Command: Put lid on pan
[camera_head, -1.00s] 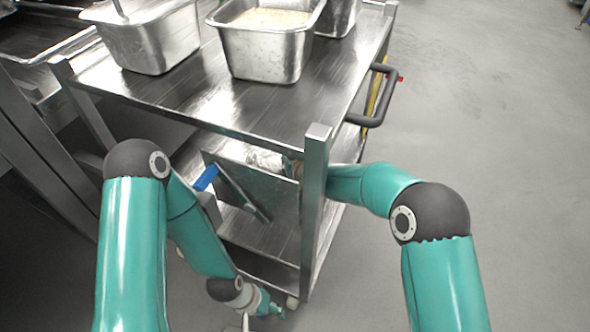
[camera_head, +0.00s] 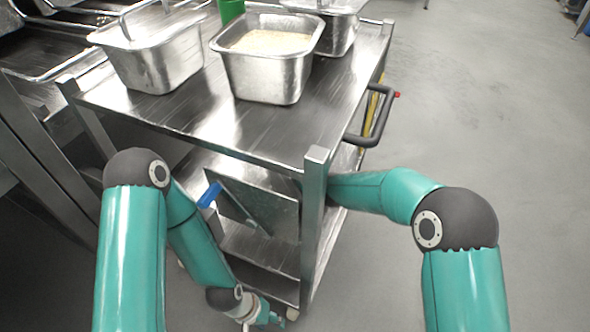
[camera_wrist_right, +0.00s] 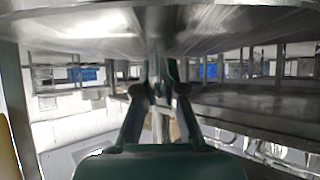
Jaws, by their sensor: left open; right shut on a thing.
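A metal pan of rice (camera_head: 268,88) stands open on the cart top, with another metal pan (camera_head: 155,68) to its left and a third (camera_head: 338,42) behind it. A flat, tilted metal plate (camera_head: 275,212), which may be the lid, shows under the cart top. My right arm reaches in behind the cart's corner post, so its gripper is hidden in the head view. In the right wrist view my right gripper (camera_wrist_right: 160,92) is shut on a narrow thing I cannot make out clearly. My left gripper (camera_head: 248,324) is open, low beside the cart and partly cut off.
The steel cart top (camera_head: 215,125) is bare in front of the pans. A corner post (camera_head: 314,210) and a dark push handle (camera_head: 375,120) stand close to my right arm. A blue-handled tool (camera_head: 210,194) is by the plate. Floor is free at right.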

